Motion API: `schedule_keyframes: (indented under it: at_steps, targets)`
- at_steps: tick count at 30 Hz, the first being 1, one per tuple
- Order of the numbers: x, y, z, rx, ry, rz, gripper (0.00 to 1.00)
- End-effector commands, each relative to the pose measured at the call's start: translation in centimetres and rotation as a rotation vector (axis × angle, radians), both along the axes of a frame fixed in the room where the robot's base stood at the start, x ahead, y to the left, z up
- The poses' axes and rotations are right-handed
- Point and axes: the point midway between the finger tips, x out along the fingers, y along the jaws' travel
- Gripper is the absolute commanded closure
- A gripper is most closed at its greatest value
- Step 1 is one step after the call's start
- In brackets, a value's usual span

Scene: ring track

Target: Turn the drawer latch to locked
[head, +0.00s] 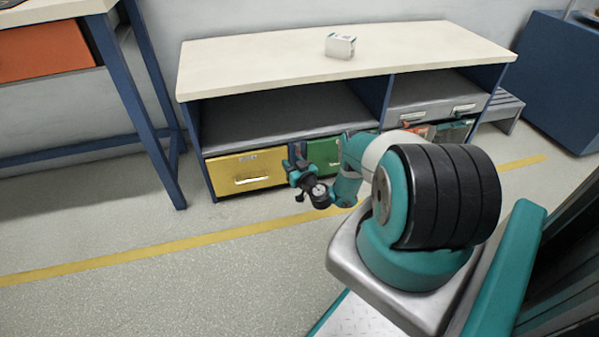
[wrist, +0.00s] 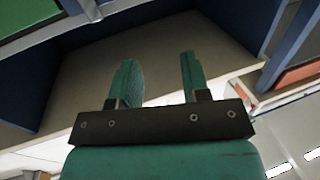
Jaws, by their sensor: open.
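A low cabinet with a pale top (head: 250,62) holds a yellow drawer (head: 250,172) with a light handle and a green drawer (head: 322,150) to its right. Both look shut. My gripper (head: 294,164) is just in front of the cabinet, near the gap between these two drawers, and hides part of that area. I cannot make out a drawer latch or its position. In the wrist view my gripper (wrist: 160,62) shows two teal fingers apart with nothing between them. A green surface (wrist: 25,14) shows at the upper left there.
A grey drawer (head: 435,110) sits at the cabinet's upper right. A small white box (head: 340,46) stands on the top. A blue-legged table with an orange drawer (head: 40,62) is at the left, and a blue block (head: 560,85) at the right. The floor in front is clear.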

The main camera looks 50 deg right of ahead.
Motion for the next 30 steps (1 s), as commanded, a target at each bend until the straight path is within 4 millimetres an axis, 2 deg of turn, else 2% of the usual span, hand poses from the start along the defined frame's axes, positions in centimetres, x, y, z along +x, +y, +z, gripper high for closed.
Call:
schedule_keyframes:
  at_steps: [1, 3, 6, 9, 14, 30]
  targets:
    - [-2.4, -0.6, -3.8, 0.0, -0.001, -0.072, 0.57]
    - [-4.9, -1.1, -6.3, -0.008, -0.001, -0.153, 0.57]
    - [-7.3, -1.5, -8.3, -0.014, 0.001, -0.227, 0.57]
    - [-8.1, -1.8, -9.2, -0.02, 0.004, -0.261, 0.57]
    - [-7.2, -2.4, -9.5, -0.021, 0.003, -0.263, 0.57]
    - [-1.8, -5.6, -9.8, -0.021, 0.004, -0.261, 0.57]
